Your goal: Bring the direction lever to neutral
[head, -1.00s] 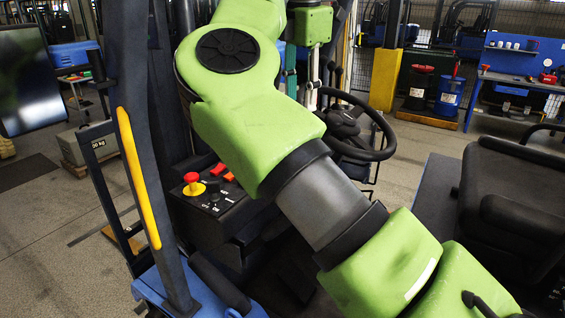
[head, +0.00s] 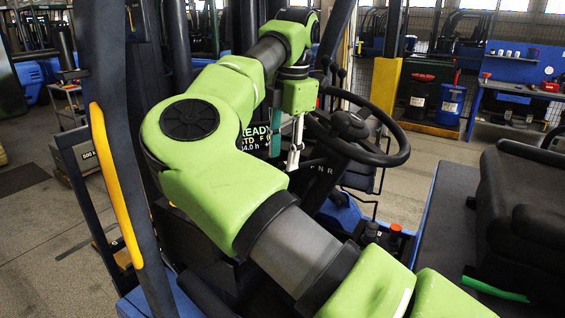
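The letters F N R (head: 320,170) show on the dark console below the steering wheel (head: 362,140). I cannot clearly make out the direction lever; my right gripper and arm cover part of the steering column, so its position cannot be read. My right gripper (head: 284,158) points down just left of the wheel. Its teal finger and pale finger stand apart, with the dark display (head: 258,142) showing behind them. Nothing is visible between the fingers. My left gripper is not in view.
A dark post with a yellow grip bar (head: 116,185) stands at the left. The black seat (head: 525,210) is at the right. Thin dark levers (head: 336,72) rise behind the wheel. A blue workbench (head: 515,88) and drums (head: 450,104) stand far back, beyond open floor.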

